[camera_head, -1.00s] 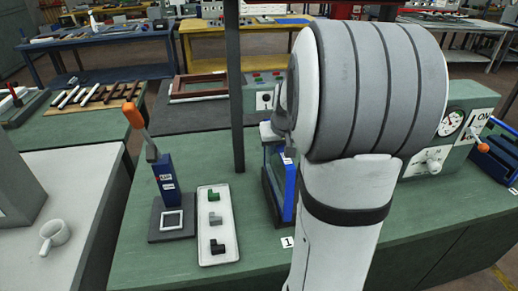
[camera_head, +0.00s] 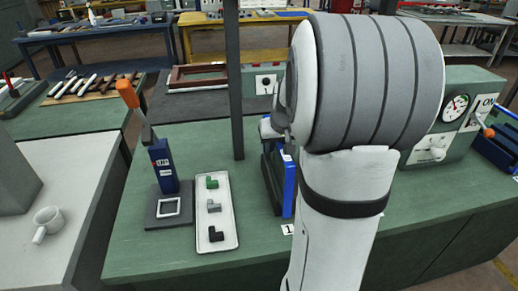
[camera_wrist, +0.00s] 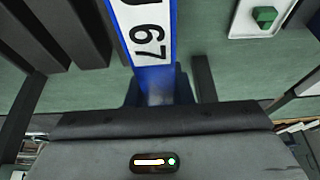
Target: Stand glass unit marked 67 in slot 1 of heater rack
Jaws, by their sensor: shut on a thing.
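The glass unit marked 67 (camera_wrist: 147,32) has a blue frame edge with a white label, close below my gripper in the wrist view. My gripper (camera_wrist: 160,92) is shut on it. In the head view the blue-framed unit (camera_head: 289,187) is upright beside my arm, which hides much of it. A dark frame (camera_head: 270,180) stands at its left; I cannot tell whether this is the heater rack. A white plate marked 1 (camera_head: 287,229) lies at the bench front below the unit. Whether the unit's lower edge is inside a slot is hidden.
A white tray (camera_head: 231,240) with small blocks and a blue press with an orange handle (camera_head: 127,94) stand at left. A dark post (camera_head: 235,80) rises behind. A green gauge box (camera_head: 425,148) is at right. Dark bars (camera_wrist: 40,35) show in the wrist view.

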